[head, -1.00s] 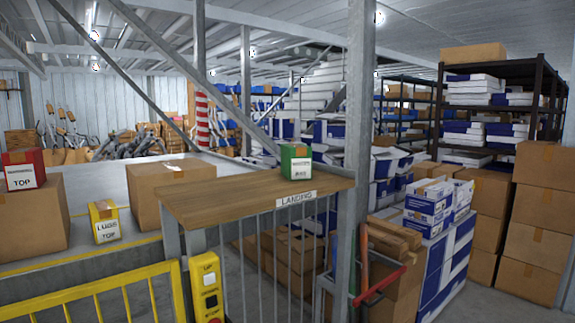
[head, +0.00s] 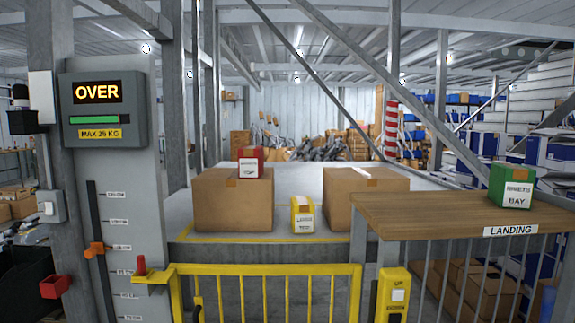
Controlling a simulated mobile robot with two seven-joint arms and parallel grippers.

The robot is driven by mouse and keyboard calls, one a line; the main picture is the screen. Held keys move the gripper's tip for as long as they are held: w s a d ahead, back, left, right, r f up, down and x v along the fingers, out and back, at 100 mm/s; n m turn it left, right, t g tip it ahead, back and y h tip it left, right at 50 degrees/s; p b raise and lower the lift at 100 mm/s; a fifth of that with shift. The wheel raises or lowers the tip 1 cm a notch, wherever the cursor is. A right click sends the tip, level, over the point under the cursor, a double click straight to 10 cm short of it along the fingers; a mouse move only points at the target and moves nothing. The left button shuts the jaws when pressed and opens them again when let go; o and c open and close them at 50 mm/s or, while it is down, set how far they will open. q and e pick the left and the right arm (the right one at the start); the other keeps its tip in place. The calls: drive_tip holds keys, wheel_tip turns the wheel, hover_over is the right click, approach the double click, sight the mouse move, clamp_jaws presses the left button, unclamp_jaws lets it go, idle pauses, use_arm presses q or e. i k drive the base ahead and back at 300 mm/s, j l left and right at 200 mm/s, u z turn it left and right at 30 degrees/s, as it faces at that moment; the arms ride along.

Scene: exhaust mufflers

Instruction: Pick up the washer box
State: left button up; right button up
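No label that I can read says washers. A small red box (head: 250,163) with a white label sits on top of the left large carton (head: 230,208); its wording is too small to read now. A small yellow box (head: 302,213) stands on the grey platform between two cartons. A small green box (head: 511,187) sits on the wooden landing shelf (head: 430,212), its label ending in "BAY". I cannot tell for certain which is the washer box. Neither of my grippers is in view.
A yellow gate (head: 262,269) stands before the platform (head: 290,174). A grey panel (head: 108,155) at left reads "OVER" and "MAX 25 KG", with an orange slider (head: 96,249) on a scale. A right carton (head: 366,192) stands on the platform. A yellow button box (head: 394,294) is beside the gate.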

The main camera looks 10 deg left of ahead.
sight(250, 158)
drive_tip(key=i+j+z, duration=0.2)
drive_tip(key=i+j, duration=0.15)
drive_tip(key=i+j+z, duration=0.25)
drive_tip(key=j, duration=0.2)
drive_tip(key=i+j+z, duration=0.2)
drive_tip(key=j, duration=0.3)
drive_tip(key=i+l, duration=0.05)
drive_tip(key=i, duration=0.05)
